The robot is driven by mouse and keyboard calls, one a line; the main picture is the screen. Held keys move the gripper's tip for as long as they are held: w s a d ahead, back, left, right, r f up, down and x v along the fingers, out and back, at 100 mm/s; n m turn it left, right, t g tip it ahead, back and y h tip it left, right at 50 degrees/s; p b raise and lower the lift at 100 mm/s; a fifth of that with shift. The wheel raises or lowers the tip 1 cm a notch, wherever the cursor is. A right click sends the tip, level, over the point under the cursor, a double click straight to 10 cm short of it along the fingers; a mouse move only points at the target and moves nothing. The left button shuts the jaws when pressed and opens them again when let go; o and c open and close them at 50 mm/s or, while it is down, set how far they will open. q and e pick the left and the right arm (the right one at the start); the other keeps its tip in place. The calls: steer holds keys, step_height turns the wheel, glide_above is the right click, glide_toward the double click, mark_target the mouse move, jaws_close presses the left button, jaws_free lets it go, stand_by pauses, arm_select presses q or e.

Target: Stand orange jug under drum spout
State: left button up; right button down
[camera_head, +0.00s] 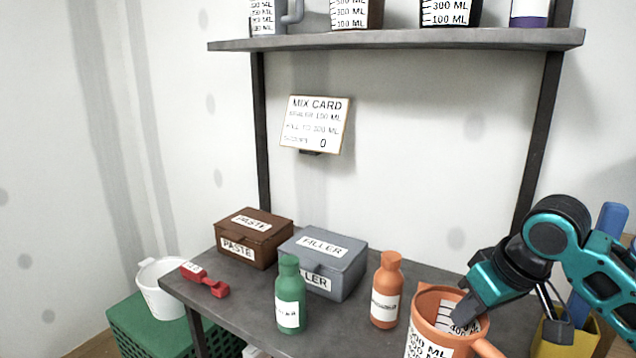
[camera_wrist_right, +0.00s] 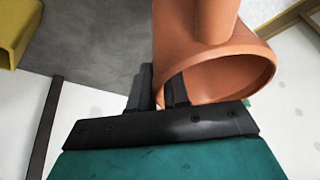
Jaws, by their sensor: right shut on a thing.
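The orange jug (camera_head: 425,325) has a white measuring scale and a handle at its lower right, and its bottom is cut off by the frame edge. I cannot tell whether it rests on the bench. My right gripper (camera_head: 462,309) comes in from the right and is shut on the jug's rim. In the right wrist view the jug (camera_wrist_right: 205,45) lies beyond the fingers of my right gripper (camera_wrist_right: 161,82), which are at its rim. No drum or spout shows in either view. My left gripper is not in view.
An orange bottle (camera_head: 386,290) and a green bottle (camera_head: 290,300) stand left of the jug on the grey bench (camera_head: 245,300). Behind are a grey filler box (camera_head: 345,255) and brown paste box (camera_head: 270,235). A red tool (camera_head: 205,280) lies left. A shelf (camera_head: 400,41) hangs above.

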steer(key=s+a+f+m, duration=0.1)
steer(key=s, duration=0.1)
steer(key=s+a+f+m+h, duration=0.1)
steer(key=s, duration=0.1)
steer(key=s+a+f+m, duration=0.1)
steer(key=s+a+m, duration=0.1)
steer(key=shift+s+f+t+p, duration=0.1)
steer(key=shift+f+t+p, duration=0.15)
steer(key=shift+t+p, duration=0.1)
steer(key=shift+d, duration=0.1)
